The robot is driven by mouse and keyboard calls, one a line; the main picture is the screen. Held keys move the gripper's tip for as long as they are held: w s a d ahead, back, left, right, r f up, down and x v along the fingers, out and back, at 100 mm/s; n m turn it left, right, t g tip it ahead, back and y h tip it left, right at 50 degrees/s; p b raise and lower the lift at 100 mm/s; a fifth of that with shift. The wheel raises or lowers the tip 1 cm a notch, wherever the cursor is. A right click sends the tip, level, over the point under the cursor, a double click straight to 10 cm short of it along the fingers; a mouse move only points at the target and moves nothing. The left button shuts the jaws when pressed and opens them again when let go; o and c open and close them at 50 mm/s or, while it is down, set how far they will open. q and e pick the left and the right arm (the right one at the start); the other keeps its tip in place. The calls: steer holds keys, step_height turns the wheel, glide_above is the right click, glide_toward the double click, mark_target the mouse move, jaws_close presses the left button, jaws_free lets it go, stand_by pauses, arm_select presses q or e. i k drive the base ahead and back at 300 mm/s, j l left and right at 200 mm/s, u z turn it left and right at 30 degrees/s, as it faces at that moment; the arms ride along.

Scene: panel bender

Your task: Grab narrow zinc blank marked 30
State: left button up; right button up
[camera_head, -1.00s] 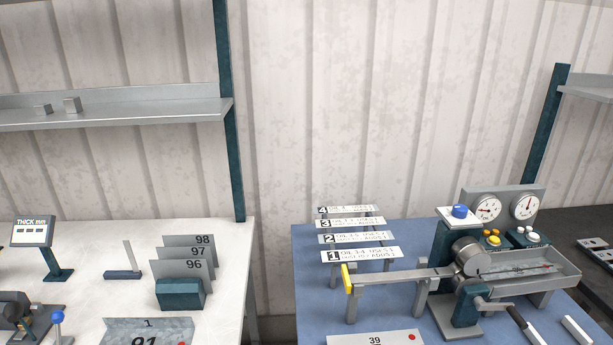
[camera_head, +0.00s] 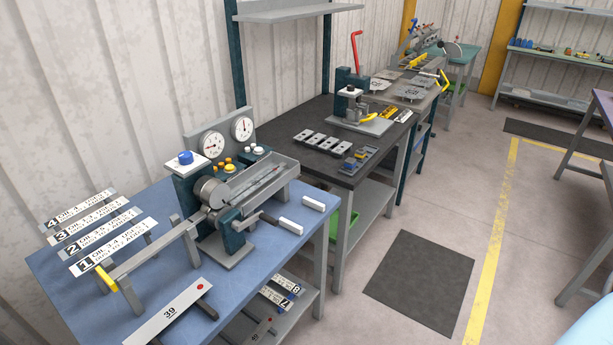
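I cannot make out any blank marked 30. A narrow pale plate marked 39 with a red dot (camera_head: 172,311) lies at the front of the blue-topped table (camera_head: 75,290). Flat grey plates (camera_head: 411,93) with small dark marks lie on a bench farther back; their marks are too small to read. Neither of my grippers is in view.
A machine with two dials (camera_head: 212,145) stands on the blue table beside several numbered strips (camera_head: 115,243). A dark bench (camera_head: 310,118) with a red-handled press (camera_head: 357,95) stands behind. A dark mat (camera_head: 420,280) and yellow line (camera_head: 492,245) mark open floor at right.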

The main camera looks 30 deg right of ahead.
mark_target(239, 194)
steer(key=z, duration=0.7)
steer(key=i+l+u, duration=0.1)
steer(key=u, duration=1.35)
steer(key=l+u, duration=0.45)
steer(key=k+l+u, duration=0.2)
steer(key=l+u, duration=0.3)
steer(key=k+l+u, duration=0.35)
steer(key=l, duration=0.3)
steer(key=k+l+u, duration=0.2)
steer(key=k+l, duration=0.15)
steer(key=l, duration=0.15)
steer(key=k+l+u, duration=0.1)
steer(key=l, duration=0.25)
steer(key=k+l, duration=0.25)
